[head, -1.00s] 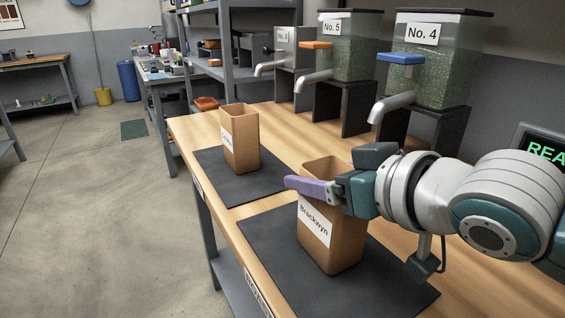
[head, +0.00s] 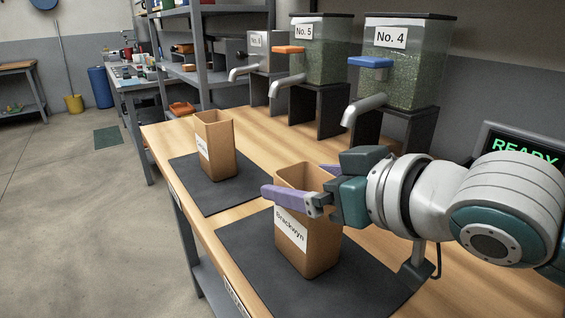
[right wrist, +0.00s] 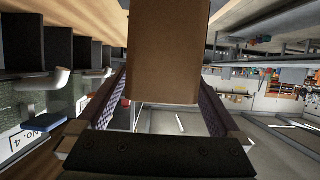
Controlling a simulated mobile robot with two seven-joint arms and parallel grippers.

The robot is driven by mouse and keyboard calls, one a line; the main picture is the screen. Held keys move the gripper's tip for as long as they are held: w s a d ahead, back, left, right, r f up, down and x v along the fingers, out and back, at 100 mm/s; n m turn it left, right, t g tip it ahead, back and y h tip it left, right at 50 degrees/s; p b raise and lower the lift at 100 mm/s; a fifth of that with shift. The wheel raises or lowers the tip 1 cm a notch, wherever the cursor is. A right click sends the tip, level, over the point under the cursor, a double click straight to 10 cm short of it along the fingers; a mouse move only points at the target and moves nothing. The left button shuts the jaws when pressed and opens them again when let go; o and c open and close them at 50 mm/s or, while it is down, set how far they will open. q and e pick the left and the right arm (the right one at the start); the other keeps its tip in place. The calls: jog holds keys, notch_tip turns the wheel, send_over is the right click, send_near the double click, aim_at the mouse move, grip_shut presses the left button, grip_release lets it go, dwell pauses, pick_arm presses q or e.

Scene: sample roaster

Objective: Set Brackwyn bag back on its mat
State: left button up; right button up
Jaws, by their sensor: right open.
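The tan Brackwyn bag (head: 320,240), with a white name label, stands upright and open-topped on the near dark mat (head: 247,243) in the head view. My right gripper (head: 296,181) is open at the bag's upper part. One purple finger lies across the near side and the other shows behind the rim. In the right wrist view the bag's plain brown wall (right wrist: 166,50) is between the two spread fingers (right wrist: 166,95), with a visible gap at least on the right. My left gripper is not in view.
Another tan bag (head: 217,150) stands on the farther dark mat (head: 201,196). Dispensers No. 5 (head: 319,58) and No. 4 (head: 405,75) stand behind on black stands, spouts toward the bench. A READY screen (head: 520,148) is at right, behind my arm. Bare wood lies between the mats and stands.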

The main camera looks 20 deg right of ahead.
jog(key=p+v, duration=0.1)
jog(key=v, duration=0.8)
jog(key=shift+s+r, duration=0.15)
jog(key=shift+s, duration=0.1)
jog(key=shift+d, duration=0.15)
